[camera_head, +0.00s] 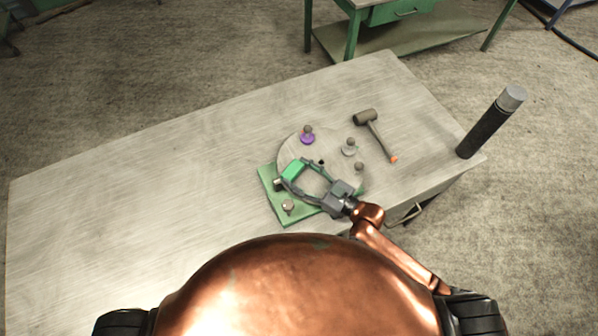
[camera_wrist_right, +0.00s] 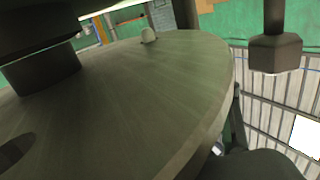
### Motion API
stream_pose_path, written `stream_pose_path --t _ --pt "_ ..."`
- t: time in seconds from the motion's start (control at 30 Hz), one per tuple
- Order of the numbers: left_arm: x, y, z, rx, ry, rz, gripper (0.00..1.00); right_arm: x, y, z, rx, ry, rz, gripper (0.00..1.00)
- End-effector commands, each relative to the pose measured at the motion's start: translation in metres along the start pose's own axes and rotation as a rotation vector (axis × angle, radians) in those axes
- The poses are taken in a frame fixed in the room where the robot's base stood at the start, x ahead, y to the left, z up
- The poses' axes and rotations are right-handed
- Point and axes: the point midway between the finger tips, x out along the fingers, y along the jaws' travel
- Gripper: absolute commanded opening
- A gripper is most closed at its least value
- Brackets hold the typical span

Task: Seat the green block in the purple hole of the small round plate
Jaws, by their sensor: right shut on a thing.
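The small round grey plate (camera_head: 335,185) lies on a green base board (camera_head: 267,190) on the table. A purple piece with a dark knob (camera_head: 307,137) sits at its far edge; whether an open hole is there I cannot tell. The green block (camera_head: 293,170) is at the plate's left side, between the fingertips of my right gripper (camera_head: 289,174). The gripper is shut on it, and the fingers hide part of the plate. In the right wrist view the plate (camera_wrist_right: 150,100) fills much of the picture; the green block cannot be made out there. My left gripper is not in view.
Grey knobbed pieces (camera_head: 349,148) stand on the plate's right side, and a small dark hole shows near its middle. A mallet (camera_head: 368,120) lies behind right. A dark post (camera_head: 488,125) rises at the table's right corner. The table's left half (camera_head: 130,210) is clear.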

Motion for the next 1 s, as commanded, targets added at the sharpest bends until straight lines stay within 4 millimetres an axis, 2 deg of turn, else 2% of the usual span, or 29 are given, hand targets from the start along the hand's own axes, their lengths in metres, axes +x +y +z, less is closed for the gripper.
stream_pose_path --t 0.13,0.17,0.23,0.57,1.0 --pt "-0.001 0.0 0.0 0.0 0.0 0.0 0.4 0.0 0.0 -0.003 -0.001 0.005 0.0 0.32" --pt "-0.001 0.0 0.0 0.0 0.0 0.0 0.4 0.0 0.0 -0.003 -0.001 0.005 0.0 0.6" --pt "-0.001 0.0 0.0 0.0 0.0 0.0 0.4 0.0 0.0 -0.003 -0.001 0.005 0.0 0.64" --pt "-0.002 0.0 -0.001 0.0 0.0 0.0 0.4 0.0 0.0 -0.003 0.0 0.002 0.0 0.65" --pt "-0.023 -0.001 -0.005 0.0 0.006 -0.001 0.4 0.0 0.0 -0.025 -0.001 0.001 0.0 0.65"
